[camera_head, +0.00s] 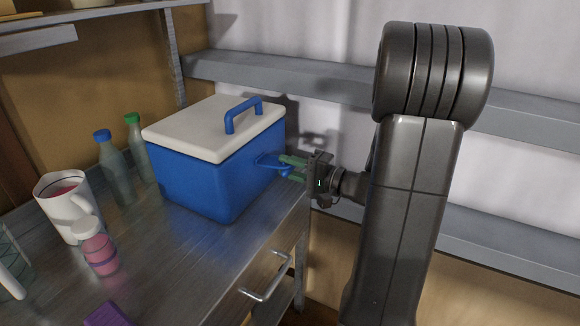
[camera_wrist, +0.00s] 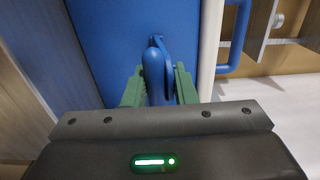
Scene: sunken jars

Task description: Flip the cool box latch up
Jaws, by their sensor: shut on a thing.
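The cool box (camera_head: 205,180) is blue with a white lid (camera_head: 215,125) and a blue lid handle (camera_head: 242,115). It stands on the metal bench, lid closed. Its blue latch (camera_head: 275,164) sticks out from the right side toward my gripper (camera_head: 292,165). In the wrist view the latch (camera_wrist: 157,80) lies between the two green fingers of my gripper (camera_wrist: 160,86), against the blue box wall (camera_wrist: 110,50). My gripper is shut on the latch. The latch's far end is hidden by the gripper body.
Left of the box stand a bottle with a blue cap (camera_head: 115,170), one with a green cap (camera_head: 140,150), a white mug (camera_head: 68,205) and a pink jar (camera_head: 98,248). A drawer handle (camera_head: 265,278) juts from the bench front. A grey wall rail (camera_head: 320,85) runs behind.

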